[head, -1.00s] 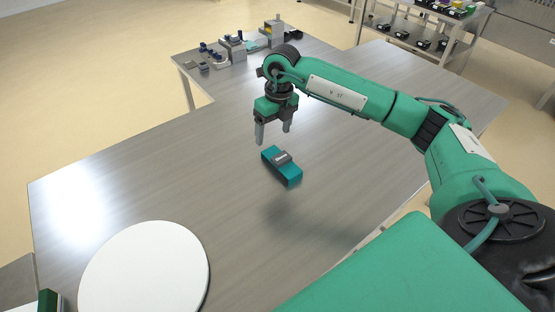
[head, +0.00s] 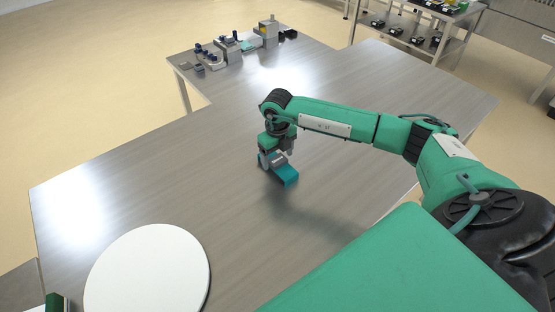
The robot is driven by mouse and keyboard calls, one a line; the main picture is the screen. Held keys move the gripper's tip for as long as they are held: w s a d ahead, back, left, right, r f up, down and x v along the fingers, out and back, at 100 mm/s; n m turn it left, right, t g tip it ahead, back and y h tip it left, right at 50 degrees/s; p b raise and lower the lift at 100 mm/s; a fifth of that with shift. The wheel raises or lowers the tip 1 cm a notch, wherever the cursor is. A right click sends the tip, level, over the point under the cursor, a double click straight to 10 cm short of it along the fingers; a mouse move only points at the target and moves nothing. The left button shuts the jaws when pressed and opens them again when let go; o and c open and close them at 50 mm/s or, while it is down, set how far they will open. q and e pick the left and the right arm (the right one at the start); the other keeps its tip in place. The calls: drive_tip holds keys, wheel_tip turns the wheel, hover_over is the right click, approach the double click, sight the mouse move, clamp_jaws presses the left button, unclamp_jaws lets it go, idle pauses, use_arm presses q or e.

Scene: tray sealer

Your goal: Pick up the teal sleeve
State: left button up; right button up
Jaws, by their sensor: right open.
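The teal sleeve (head: 286,176) lies on the grey table, with a small grey piece on its top face. My right gripper (head: 275,163) is down at the sleeve, pointing downward, with its fingers open around or beside it. The gripper hides the sleeve's far left part, so I cannot tell whether the fingers touch it. My left gripper is not in view.
A white round disc (head: 148,270) lies at the front left of the table (head: 130,190). Small grey and blue fixtures (head: 228,48) stand at the table's far end. A shelf with black items (head: 410,35) stands beyond. The table's middle is clear.

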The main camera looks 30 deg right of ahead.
drive_tip(key=shift+f, duration=1.1)
drive_tip(key=c, duration=1)
drive_tip(key=shift+c, duration=0.2)
drive_tip(key=shift+r, duration=0.15)
